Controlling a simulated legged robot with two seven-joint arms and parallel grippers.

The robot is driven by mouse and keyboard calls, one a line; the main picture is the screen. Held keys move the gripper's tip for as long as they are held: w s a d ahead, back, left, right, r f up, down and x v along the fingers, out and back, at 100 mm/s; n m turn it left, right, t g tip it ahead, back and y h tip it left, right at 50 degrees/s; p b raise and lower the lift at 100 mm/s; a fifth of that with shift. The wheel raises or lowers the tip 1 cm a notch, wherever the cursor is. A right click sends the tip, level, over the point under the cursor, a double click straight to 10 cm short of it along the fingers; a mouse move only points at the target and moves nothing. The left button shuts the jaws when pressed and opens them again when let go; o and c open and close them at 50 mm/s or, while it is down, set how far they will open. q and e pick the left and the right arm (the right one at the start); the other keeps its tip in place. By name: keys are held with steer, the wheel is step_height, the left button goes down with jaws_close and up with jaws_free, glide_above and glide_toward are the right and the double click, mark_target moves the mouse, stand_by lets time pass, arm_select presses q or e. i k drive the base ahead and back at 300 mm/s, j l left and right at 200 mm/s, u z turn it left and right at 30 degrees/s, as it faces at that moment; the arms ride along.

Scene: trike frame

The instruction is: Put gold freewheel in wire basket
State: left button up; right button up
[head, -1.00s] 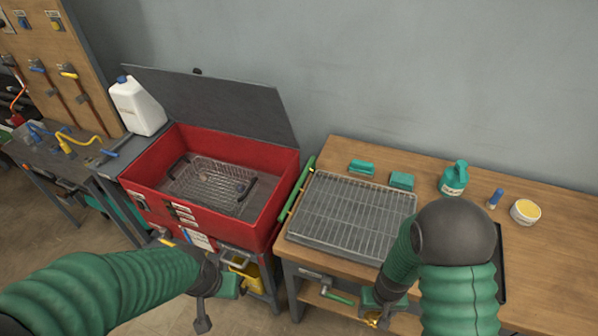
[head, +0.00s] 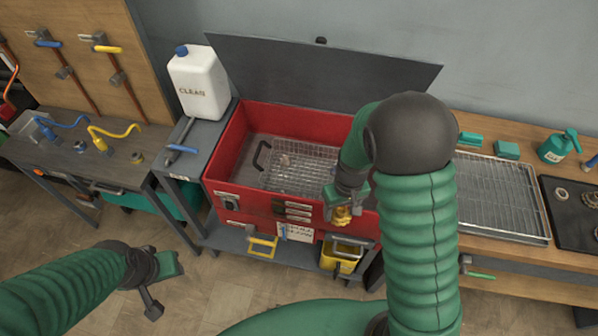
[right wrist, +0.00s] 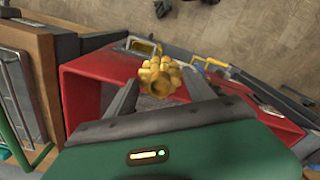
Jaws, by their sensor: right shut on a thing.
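The gold freewheel (head: 342,215) is held in my right gripper (head: 345,206), which is shut on it. In the head view it overlaps the red front wall of the washer, to the right of the wire basket's middle. In the right wrist view the toothed gold freewheel (right wrist: 160,77) sits between the two dark fingers. The wire basket (head: 300,178) stands inside the red tub, its right end hidden by my right arm. My left gripper (head: 160,288) hangs empty at lower left over the floor, and its finger gap is not clear.
The red parts washer (head: 225,150) has its grey lid (head: 320,72) raised behind it. A white jug (head: 200,85) stands at its left. A wire rack tray (head: 500,200) and a black tray (head: 575,225) lie on the wooden bench at right. A yellow bucket (head: 341,262) is below.

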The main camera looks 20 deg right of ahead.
mark_target(308, 178)
steer(key=i, duration=0.9)
